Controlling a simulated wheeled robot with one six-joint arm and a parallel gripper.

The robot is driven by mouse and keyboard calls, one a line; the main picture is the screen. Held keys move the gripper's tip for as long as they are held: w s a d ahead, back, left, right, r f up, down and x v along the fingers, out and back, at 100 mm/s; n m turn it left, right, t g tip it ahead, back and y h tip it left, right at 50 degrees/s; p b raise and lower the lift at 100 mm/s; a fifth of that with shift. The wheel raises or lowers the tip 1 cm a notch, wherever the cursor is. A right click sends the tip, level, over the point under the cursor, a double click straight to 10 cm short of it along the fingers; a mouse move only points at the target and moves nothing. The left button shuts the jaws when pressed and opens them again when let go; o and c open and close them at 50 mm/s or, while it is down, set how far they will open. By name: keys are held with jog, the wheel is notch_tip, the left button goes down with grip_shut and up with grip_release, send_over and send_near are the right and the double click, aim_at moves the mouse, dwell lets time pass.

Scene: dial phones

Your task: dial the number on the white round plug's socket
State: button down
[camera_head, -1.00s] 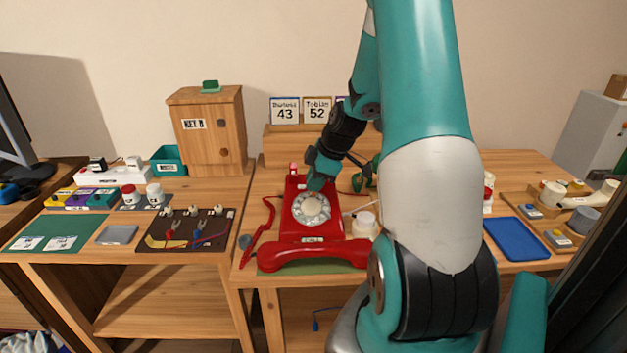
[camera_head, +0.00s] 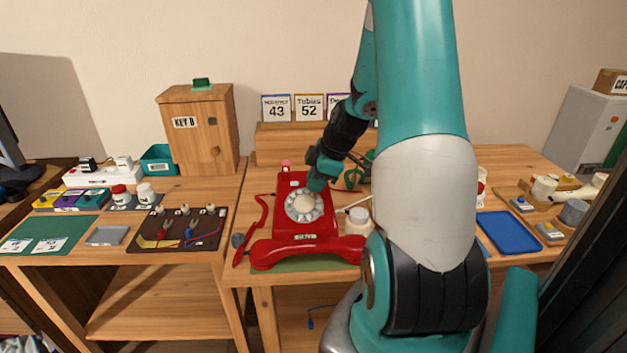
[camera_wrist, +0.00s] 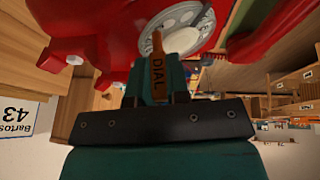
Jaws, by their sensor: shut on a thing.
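A red rotary phone (camera_head: 282,222) stands on the middle table, its round dial (camera_head: 305,206) facing up and its handset (camera_head: 307,252) across the front. My gripper (camera_head: 316,184) is over the dial's upper right edge. In the wrist view my gripper (camera_wrist: 160,88) is shut on an orange-brown stick marked DIAL (camera_wrist: 157,65). The stick's tip overlaps the dial ring (camera_wrist: 178,28); whether it sits in a finger hole I cannot tell. A white power strip (camera_head: 103,178) at the left carries a black plug (camera_head: 87,164) and a white plug (camera_head: 123,163). Its socket numbers are too small to read.
A dark board with leads (camera_head: 165,243) lies left of the phone. A white-lidded jar (camera_head: 358,219) stands close at the phone's right. Number cards (camera_head: 309,107) and a KEY B cabinet (camera_head: 205,135) are behind. A blue tray (camera_head: 508,233) lies at the right.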

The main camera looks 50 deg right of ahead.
jog(key=shift+s, duration=0.1)
jog(key=shift+s+a+f+b, duration=0.2)
jog(key=shift+s+b, duration=0.1)
jog(key=shift+s, duration=0.15)
jog(key=shift+s+a+f, duration=0.2)
jog(key=shift+s, duration=0.1)
jog(key=shift+s+a+b, duration=0.15)
jog(key=shift+b, duration=0.15)
jog(key=shift+f, duration=0.1)
jog(key=shift+s+a+f+b, duration=0.15)
jog(key=shift+s+a+b, duration=0.15)
jog(key=shift+a, duration=0.15)
jog(key=shift+s+a+r+p, duration=0.15)
jog(key=shift+r+p, duration=0.15)
jog(key=shift+r, duration=0.15)
jog(key=shift+s+a+r+p, duration=0.1)
jog(key=shift+r+p, duration=0.2)
jog(key=shift+r, duration=0.1)
dwell(0.4)
